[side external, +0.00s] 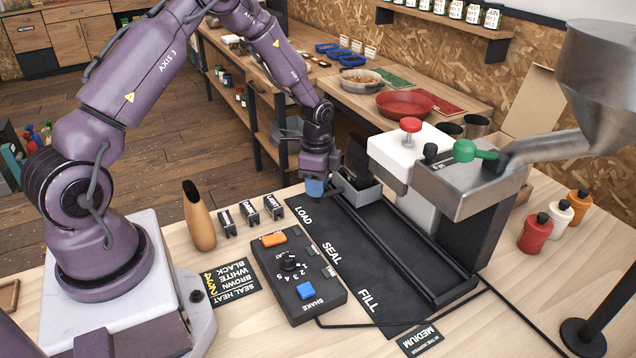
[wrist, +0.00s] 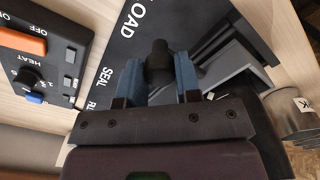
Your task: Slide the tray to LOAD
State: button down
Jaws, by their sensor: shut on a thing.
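The small grey tray (side external: 361,193) sits at the far end of the dark rail track (side external: 412,240), beside the word LOAD (side external: 304,215) on the black mat. A dark upright piece stands in or behind it; I cannot tell which. My gripper (side external: 315,188) is at the tray's left side. In the wrist view, the blue fingers of my gripper (wrist: 158,85) are shut on a black knob (wrist: 158,60). The grey tray (wrist: 238,65) shows just right of the knob. The join between knob and tray is partly hidden by the fingers.
A control box (side external: 297,278) with orange and blue buttons stands left of the mat. The white-and-metal sealing and filling machine (side external: 465,180) overhangs the track on the right. Small label blocks (side external: 250,211) and a wooden vase (side external: 198,217) stand to the left. The nearer track is clear.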

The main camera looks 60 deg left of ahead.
jog(key=shift+a, duration=0.4)
jog(key=c, duration=1.1)
grip_release()
jog(key=o, duration=0.3)
jog(key=shift+d, duration=0.15)
notch_tip(320, 180, up, 13)
